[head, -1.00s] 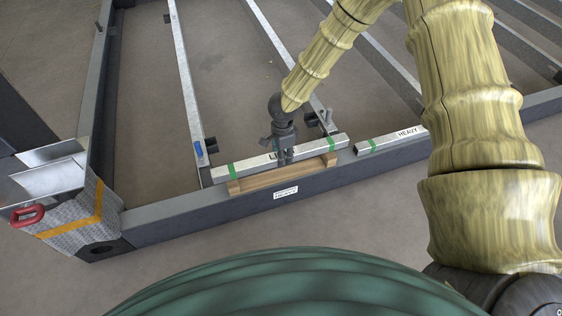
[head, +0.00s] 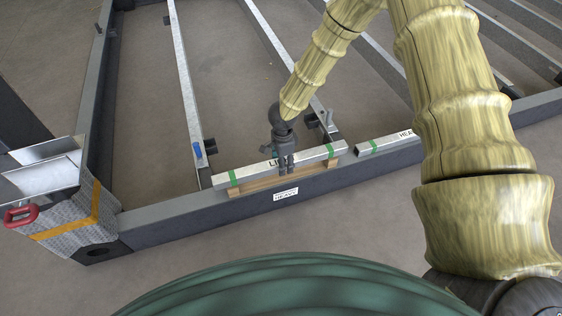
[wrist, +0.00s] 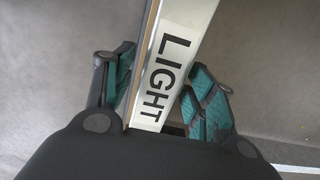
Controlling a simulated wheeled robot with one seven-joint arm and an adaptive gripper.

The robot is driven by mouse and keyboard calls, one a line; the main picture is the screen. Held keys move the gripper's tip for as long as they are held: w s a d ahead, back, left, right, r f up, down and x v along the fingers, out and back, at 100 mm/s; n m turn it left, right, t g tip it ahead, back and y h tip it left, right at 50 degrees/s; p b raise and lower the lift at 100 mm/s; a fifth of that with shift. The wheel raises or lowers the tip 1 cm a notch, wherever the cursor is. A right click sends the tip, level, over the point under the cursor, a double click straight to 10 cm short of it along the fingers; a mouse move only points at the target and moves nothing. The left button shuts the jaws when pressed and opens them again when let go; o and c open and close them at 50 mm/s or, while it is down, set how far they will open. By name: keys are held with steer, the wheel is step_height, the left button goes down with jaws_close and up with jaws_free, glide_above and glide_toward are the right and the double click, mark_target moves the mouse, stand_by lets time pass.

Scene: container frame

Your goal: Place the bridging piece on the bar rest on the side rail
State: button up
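The bridging piece, a galvanised bar (head: 240,174) with green bands and a "LIGHT" label, lies along the wooden bar rest (head: 252,186) on the dark side rail (head: 185,213). My gripper (head: 283,165) straddles the bar near its middle and covers part of the label. In the wrist view the bar (wrist: 186,22) runs between my two spread fingers (wrist: 156,90). The left finger stands apart from the bar, with a strip of wood showing between; the right finger is at or very near its edge. The fingers look open, not clamped. The contact under the bar is hidden.
A second bar (head: 375,148) with a "HEAVY" label lies to the right along the rail. A crossbar with a blue clip (head: 197,152) is just left. A corner block with a red handle (head: 21,215) stands far left. Bare floor fills the gaps.

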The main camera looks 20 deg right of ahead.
stand_by(0.3)
step_height(320, 180, up, 12)
steer(key=p, duration=0.5)
steer(key=s+d+f+n+t+h, duration=0.1)
steer(key=s+d+f+n, duration=0.2)
steer(key=s+f+n, duration=0.45)
steer(key=s+d+f+n+h, duration=0.25)
steer(key=s+f, duration=0.25)
steer(key=s, duration=0.6)
steer(key=s+a+n+y, duration=0.1)
steer(key=s+n+y, duration=0.1)
steer(key=s, duration=0.7)
steer(key=s+a+f+n+g+y, duration=0.1)
steer(key=s+n, duration=0.4)
steer(key=s, duration=0.4)
steer(key=shift+a+y, duration=0.35)
steer(key=shift+f, duration=0.1)
steer(key=shift+c, duration=0.5)
